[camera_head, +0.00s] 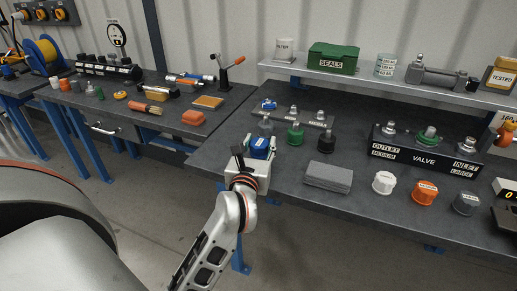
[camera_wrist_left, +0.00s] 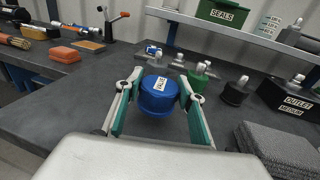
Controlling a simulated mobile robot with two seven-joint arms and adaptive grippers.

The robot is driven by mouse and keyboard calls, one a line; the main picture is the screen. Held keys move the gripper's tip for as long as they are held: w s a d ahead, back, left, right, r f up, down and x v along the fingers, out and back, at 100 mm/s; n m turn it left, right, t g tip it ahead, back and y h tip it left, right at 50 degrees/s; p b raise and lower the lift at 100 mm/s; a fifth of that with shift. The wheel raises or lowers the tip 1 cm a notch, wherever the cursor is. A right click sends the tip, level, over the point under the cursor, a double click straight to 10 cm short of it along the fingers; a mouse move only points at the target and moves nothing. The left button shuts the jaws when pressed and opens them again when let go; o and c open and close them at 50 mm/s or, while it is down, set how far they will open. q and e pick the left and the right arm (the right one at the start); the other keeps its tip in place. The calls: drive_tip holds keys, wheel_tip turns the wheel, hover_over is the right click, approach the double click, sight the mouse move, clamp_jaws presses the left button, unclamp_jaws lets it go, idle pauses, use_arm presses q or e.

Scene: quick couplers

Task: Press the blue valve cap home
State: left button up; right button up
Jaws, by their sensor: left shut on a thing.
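The blue valve cap (camera_head: 259,144) is between the fingers of my left gripper (camera_head: 256,149), near the front left of the dark workbench. In the left wrist view the blue cap (camera_wrist_left: 158,94) has a white label on top, and the left gripper (camera_wrist_left: 160,92) is shut on its two sides. I cannot tell whether the cap touches the bench. The black valve block (camera_head: 424,151) stands at the right, with OUTLET MEDIUM, VALVE and INLET LARGE labels. Its middle VALVE port (camera_head: 428,136) has a green ring and a metal fitting. My right gripper is not in view.
A green cap (camera_head: 296,134) and a dark cap (camera_head: 326,142) stand by a rail of fittings (camera_head: 270,117). A shelf (camera_head: 390,86) overhangs the back.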

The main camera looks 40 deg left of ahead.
use_arm(q)
wheel_tip(320, 180, up, 10)
drive_tip(key=p, duration=0.3)
drive_tip(key=shift+r, duration=0.1)
wheel_tip(320, 180, up, 7)
drive_tip(key=p, duration=0.2)
hover_over(260, 142)
drive_tip(key=shift+r, duration=0.25)
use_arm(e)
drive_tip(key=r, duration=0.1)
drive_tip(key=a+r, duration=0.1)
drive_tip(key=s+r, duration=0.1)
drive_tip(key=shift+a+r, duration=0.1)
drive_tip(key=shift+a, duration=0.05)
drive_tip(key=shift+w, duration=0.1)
use_arm(q)
drive_tip(key=shift+o, duration=1.1)
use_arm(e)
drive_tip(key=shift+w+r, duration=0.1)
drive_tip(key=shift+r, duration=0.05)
